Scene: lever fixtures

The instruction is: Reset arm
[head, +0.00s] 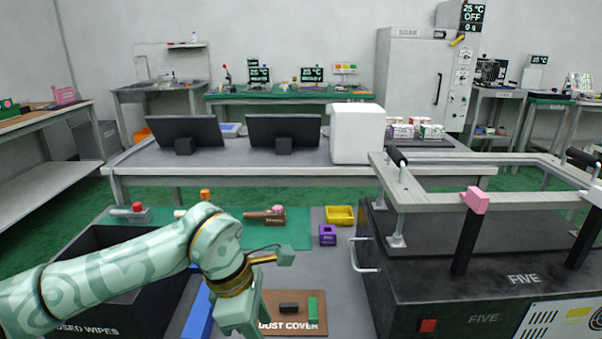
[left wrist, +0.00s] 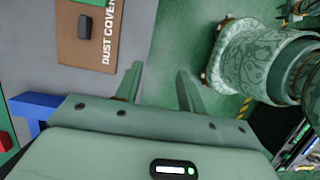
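My left arm (head: 130,270) comes in from the left across the dark bin and bends down at the wrist. My left gripper (head: 240,318) points down beside the brown dust cover board, cut off by the bottom edge. In the left wrist view my left gripper (left wrist: 158,88) is open, with its two fingers apart and nothing between them. Beyond the fingertips are the grey table edge and green floor. The dust cover board (left wrist: 75,50) also shows there, left of the fingers and apart from them. My right gripper is not in view.
A dark used wipes bin (head: 80,320) stands at left. A black FIVE machine (head: 420,300) with a raised frame stands at right. Fixtures with a red knob (head: 137,206) and a pink knob (head: 278,209) stand on a green mat. A yellow tray (head: 340,215) and purple block (head: 327,236) are behind the board.

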